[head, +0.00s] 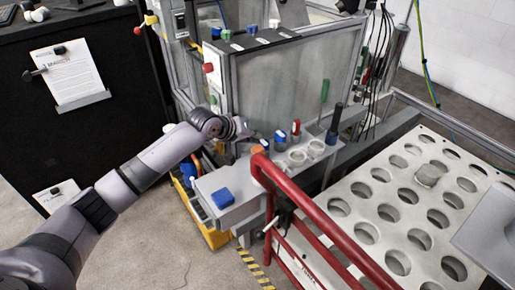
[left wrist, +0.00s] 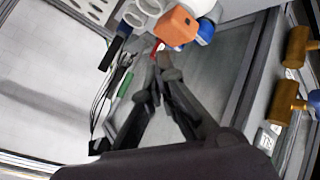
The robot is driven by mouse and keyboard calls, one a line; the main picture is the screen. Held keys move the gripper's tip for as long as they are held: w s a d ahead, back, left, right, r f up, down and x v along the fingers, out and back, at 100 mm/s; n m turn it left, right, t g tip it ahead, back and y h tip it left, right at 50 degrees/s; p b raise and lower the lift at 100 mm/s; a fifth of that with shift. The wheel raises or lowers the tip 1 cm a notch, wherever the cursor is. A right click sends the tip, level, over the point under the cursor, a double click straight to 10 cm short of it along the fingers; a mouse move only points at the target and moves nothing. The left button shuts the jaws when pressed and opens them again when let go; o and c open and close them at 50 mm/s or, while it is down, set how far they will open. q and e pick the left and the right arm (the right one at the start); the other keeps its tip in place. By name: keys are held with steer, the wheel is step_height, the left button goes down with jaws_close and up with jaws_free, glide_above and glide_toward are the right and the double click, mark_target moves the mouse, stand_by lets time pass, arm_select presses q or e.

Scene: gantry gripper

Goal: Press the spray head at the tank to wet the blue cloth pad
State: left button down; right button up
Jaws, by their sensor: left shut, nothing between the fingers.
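The blue cloth pad (head: 222,198) lies on the front end of a grey ledge (head: 240,180) in the head view. My left gripper (head: 246,129) is over the back of this ledge, in front of a clear-walled tank or cabinet (head: 290,85), behind the pad and apart from it. In the left wrist view its fingers (left wrist: 158,75) are shut and empty. Just beyond the tips is an orange block (left wrist: 177,27), possibly the spray head, with a blue part (left wrist: 205,33) beside it. I cannot tell whether the tips touch it. My right gripper is not in view.
Several round cups (head: 297,158) and capped tools (head: 296,128) stand right of the gripper. A red rail (head: 320,225) and a white plate with holes (head: 405,205) lie to the right. A black cabinet (head: 80,95) stands at the left.

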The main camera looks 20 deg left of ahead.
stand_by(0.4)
arm_select(q)
steer(key=shift+f, duration=0.15)
steer(key=shift+f, duration=0.3)
steer(key=shift+f, duration=0.55)
stand_by(0.7)
steer(key=shift+r+p, duration=1)
steer(key=shift+p, duration=0.4)
